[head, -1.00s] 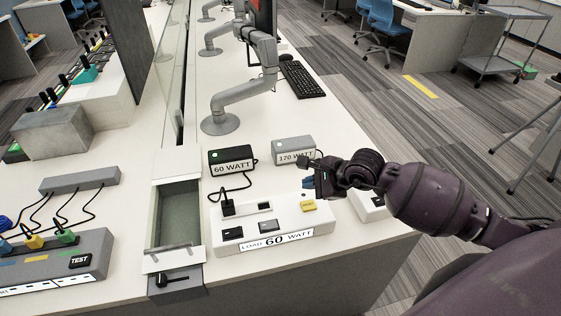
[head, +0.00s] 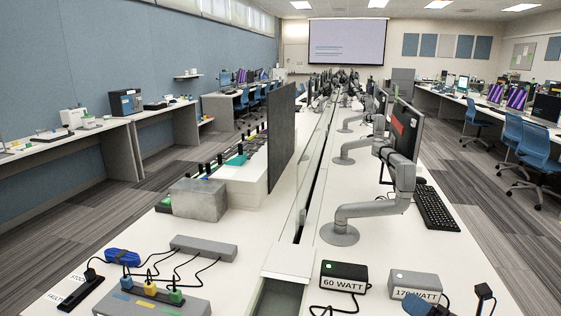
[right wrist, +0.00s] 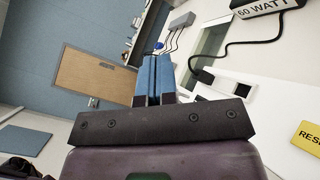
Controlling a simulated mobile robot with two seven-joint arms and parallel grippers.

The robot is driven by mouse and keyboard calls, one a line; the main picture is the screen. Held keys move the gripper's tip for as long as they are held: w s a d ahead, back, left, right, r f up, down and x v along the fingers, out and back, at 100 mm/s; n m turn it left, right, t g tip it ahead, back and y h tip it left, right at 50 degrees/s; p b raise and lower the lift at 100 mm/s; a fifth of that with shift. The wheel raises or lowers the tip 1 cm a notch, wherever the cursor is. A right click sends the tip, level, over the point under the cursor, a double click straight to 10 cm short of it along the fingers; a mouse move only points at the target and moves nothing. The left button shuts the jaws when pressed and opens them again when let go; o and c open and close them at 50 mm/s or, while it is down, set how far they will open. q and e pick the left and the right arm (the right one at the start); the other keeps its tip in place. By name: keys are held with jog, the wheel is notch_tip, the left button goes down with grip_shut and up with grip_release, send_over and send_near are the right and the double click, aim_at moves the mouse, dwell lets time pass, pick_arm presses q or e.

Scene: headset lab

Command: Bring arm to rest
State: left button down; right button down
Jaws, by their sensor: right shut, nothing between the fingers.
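My right gripper (head: 416,305) shows only partly at the bottom edge of the head view, in front of the 170 WATT box (head: 412,279), covering part of its label. Its blue fingers (right wrist: 155,80) are together and empty in the right wrist view. The rest of my right arm is mostly below the head picture. My left gripper is in neither view.
The black 60 WATT box (head: 343,277) stands left of the 170 WATT box, with a black cable. A grey monitor arm (head: 367,209) and keyboard (head: 436,208) stand behind.

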jog(key=s+d+f+m+h, duration=0.1)
jog(key=s+f+m+h, duration=0.1)
jog(key=m, duration=0.6)
jog(key=s+d+f+m+h, duration=0.1)
jog(key=s+f+m+h, duration=0.1)
jog(key=f+m+h, duration=0.2)
jog(key=s+d+f+m+h, duration=0.2)
jog(key=f+m, duration=0.4)
jog(key=m, duration=0.6)
jog(key=shift+s+d+f+t+h, duration=0.1)
jog(key=shift+s+f+t+h, duration=0.1)
jog(key=shift+h, duration=0.2)
jog(key=shift+s+f+t+h, duration=0.1)
jog(key=shift+t+h, duration=0.1)
jog(key=shift+h, duration=0.2)
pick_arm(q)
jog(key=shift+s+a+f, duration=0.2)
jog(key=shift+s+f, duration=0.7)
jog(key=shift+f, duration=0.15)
pick_arm(e)
jog(key=s+a+f+m+g+h, duration=0.1)
jog(key=s+a+f+m+g, duration=0.2)
jog(key=s+f+m, duration=0.5)
jog(key=s+f+g, duration=0.1)
jog(key=s+f, duration=0.2)
jog(key=s, duration=0.3)
jog(key=shift+s+f, duration=0.15)
jog(key=shift+s, duration=0.2)
